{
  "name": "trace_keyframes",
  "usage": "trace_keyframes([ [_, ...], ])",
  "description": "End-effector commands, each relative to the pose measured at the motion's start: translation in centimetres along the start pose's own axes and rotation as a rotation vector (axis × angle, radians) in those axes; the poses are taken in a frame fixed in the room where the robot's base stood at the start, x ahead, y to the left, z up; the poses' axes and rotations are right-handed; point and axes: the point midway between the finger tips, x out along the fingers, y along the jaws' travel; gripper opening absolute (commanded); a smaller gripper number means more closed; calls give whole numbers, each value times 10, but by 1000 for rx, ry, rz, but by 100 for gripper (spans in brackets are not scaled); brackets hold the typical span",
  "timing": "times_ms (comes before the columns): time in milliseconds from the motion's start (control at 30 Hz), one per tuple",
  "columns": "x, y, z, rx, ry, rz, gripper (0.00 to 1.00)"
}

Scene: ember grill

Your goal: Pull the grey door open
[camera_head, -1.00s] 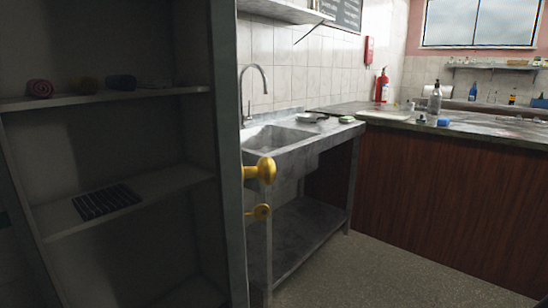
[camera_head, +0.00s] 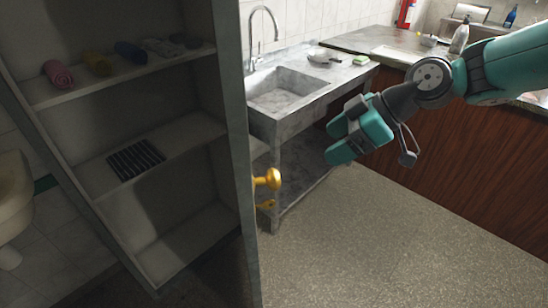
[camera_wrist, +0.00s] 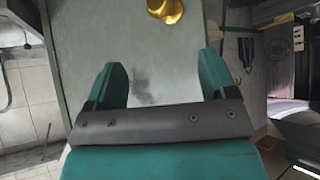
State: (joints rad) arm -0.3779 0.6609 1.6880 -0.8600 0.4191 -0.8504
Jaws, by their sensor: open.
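The grey door (camera_head: 237,150) shows nearly edge-on in the head view, beside the open shelves. A brass knob (camera_head: 268,179) sticks out from its right side, with a smaller brass piece (camera_head: 265,204) below it. My gripper (camera_head: 337,140) is open and empty, up and to the right of the knob and apart from it. In the wrist view the door's grey face (camera_wrist: 150,45) lies beyond my open fingers (camera_wrist: 162,72). The knob shows at the top edge there (camera_wrist: 165,9), partly cut off. How far the door stands ajar is hard to tell.
Shelves (camera_head: 170,135) with rolled towels (camera_head: 97,64) and a dark ribbed item (camera_head: 135,159) stand left of the door. A metal sink table (camera_head: 285,90) is behind my gripper, and a wood-fronted counter (camera_head: 450,170) is at right. The floor (camera_head: 350,245) before the door is clear.

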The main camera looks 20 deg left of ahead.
Motion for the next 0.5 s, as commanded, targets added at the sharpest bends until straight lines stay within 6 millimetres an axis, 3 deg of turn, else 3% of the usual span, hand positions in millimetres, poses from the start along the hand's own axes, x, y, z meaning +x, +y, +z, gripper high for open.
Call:
trace_keyframes([
  [167, 20, 0, -1, -5, 2, -5, 78],
  [500, 96, -1, -2, -4, 1, -6, 78],
])
